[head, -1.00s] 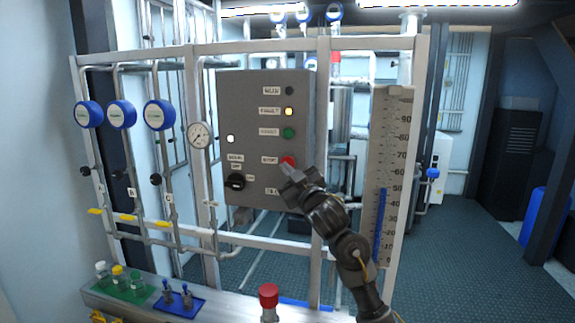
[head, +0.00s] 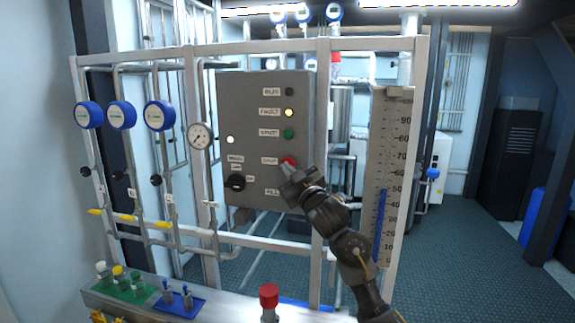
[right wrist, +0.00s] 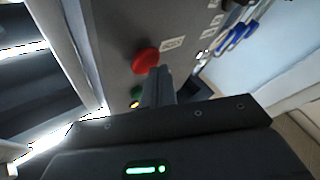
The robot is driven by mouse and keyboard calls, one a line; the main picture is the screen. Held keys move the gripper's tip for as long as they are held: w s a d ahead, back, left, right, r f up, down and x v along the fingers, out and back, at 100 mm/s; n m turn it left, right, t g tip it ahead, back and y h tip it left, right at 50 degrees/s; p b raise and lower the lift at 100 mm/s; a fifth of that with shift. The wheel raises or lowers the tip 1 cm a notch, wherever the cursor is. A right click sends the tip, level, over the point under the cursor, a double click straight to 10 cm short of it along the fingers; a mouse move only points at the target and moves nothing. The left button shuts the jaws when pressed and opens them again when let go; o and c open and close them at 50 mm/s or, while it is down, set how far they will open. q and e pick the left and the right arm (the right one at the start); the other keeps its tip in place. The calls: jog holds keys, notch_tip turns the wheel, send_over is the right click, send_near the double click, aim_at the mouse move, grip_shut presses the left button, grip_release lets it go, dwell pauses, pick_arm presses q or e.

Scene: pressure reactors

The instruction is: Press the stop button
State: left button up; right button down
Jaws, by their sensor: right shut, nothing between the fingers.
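The red stop button (head: 288,161) is on the right side of the grey control panel (head: 262,95), below the green button (head: 289,134). In the right wrist view the red button (right wrist: 145,61) stands out from the panel face. My right gripper (head: 284,168) is shut and empty, its fingertips right at the lower edge of the red button in the head view. In the right wrist view the closed fingers (right wrist: 158,75) end beside the button; I cannot tell whether they touch it. My left gripper is not in view.
A black rotary knob (head: 236,182) is at the panel's lower left. A pressure gauge (head: 200,136) is left of the panel, and a blue-marked scale (head: 391,150) stands to its right. A red-capped bottle (head: 268,298) and small vials on a green tray (head: 135,294) are on the ledge below.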

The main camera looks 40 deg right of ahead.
jog(key=shift+w+d, duration=0.3)
jog(key=shift+d, duration=0.1)
dwell(0.8)
jog(key=shift+a, duration=0.1)
dwell(0.4)
jog(key=shift+s+a, duration=0.5)
jog(key=shift+a, duration=0.15)
jog(key=shift+s+a+p, duration=0.25)
jog(key=shift+s+a, duration=0.5)
jog(key=shift+a, duration=0.3)
jog(key=shift+s+a+p, duration=0.2)
jog(key=shift+s+a, duration=0.5)
jog(key=shift+a, duration=0.35)
